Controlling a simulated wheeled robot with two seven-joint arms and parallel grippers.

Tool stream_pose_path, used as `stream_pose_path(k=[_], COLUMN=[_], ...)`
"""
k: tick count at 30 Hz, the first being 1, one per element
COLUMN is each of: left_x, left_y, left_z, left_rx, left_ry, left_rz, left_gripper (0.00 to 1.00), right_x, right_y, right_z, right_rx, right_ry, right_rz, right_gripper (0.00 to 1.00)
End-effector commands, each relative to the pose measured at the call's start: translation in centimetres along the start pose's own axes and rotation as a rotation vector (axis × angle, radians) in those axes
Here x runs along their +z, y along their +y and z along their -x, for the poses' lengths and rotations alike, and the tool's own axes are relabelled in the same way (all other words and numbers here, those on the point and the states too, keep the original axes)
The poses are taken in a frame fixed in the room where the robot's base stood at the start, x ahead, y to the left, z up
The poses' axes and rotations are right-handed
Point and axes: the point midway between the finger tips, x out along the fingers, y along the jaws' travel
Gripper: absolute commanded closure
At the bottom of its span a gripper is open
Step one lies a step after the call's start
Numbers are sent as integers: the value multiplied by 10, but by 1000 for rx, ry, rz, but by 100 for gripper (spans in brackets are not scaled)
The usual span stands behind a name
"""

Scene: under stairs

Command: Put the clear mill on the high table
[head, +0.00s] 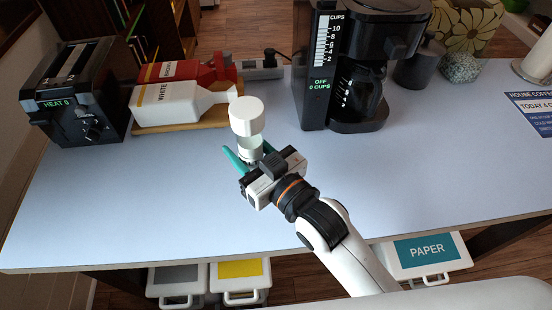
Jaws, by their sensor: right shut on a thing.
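The clear mill (247,118) has a broad white top and a clear lower body. It is upright in my right gripper (250,153), whose teal fingers are shut around its lower body. The fingers and wrist hide its base, so I cannot tell whether it touches the surface below. The mill and gripper are over the middle of a pale blue-grey tabletop (180,205), likely the high table. My left gripper is not in view.
Behind the mill, red and white cartons (180,103) lie on a wooden board, with a black toaster (75,90) to their left. A coffee maker (355,75) stands at the back. Bins (425,252) sit below the front edge. The tabletop's front left and right are clear.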

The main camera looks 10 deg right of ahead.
Motion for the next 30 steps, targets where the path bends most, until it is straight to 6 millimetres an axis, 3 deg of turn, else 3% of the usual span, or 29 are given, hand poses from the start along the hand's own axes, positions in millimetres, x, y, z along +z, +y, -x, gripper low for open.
stream_pose_path(k=[6, 18, 30], left_x=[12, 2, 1], left_y=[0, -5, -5], left_z=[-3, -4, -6], left_rx=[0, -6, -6], left_ry=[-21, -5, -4], left_rz=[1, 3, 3], left_gripper=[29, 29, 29], right_x=[-43, -89, -96], right_y=[-1, -1, -1], right_z=[1, 1, 1], right_rx=[-2, -3, -2], right_ry=[6, 2, 0], right_rz=[1, 1, 1], right_gripper=[86, 86, 86])
